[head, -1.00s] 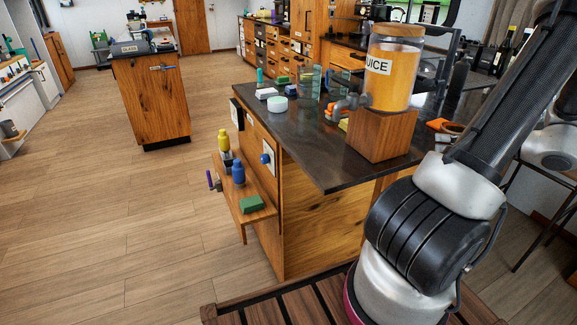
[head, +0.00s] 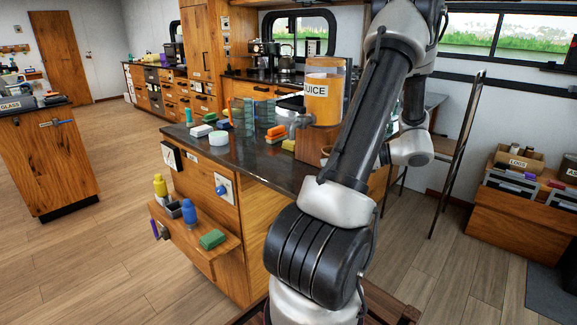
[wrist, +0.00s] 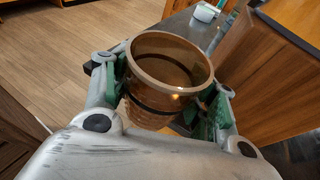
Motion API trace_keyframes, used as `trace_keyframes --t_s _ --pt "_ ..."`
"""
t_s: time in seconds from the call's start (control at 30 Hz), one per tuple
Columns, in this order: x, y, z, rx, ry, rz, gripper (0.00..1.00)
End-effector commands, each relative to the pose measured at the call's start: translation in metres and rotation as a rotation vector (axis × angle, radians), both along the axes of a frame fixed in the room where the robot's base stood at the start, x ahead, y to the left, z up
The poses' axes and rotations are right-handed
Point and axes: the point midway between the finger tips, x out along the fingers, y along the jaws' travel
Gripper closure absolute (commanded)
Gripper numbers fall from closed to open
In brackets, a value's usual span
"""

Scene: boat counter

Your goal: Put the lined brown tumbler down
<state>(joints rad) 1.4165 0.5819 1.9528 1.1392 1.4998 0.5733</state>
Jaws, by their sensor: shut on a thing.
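The lined brown tumbler (wrist: 165,105) is a see-through brown cup with a dark band, seen from above its open rim in the wrist view. My gripper (wrist: 168,100) is shut on it, with a green-padded finger on each side. Below and beyond the tumbler, the wrist view shows wooden floor and part of the dark counter top (wrist: 183,24). In the head view the gripper and tumbler do not show. The dark counter (head: 255,160) stands there left of my arm.
A juice dispenser (head: 322,103) on a wooden block (head: 312,145) stands on the counter beside my arm. A side shelf (head: 200,235) holds bottles.

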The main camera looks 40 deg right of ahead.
Motion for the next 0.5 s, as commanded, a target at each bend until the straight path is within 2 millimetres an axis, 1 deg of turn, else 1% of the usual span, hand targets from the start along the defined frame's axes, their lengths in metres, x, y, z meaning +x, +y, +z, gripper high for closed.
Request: trace_keyframes --t_s 0.03,0.2,0.33,0.5 --pt "0.015 0.009 0.001 0.0 -0.001 0.006 0.78" --pt "0.055 0.03 0.0 0.001 -0.001 0.004 0.78" --pt "0.074 0.038 0.0 -0.001 0.0 0.0 0.78" --pt "0.084 0.043 0.0 0.0 -0.001 0.0 0.78"
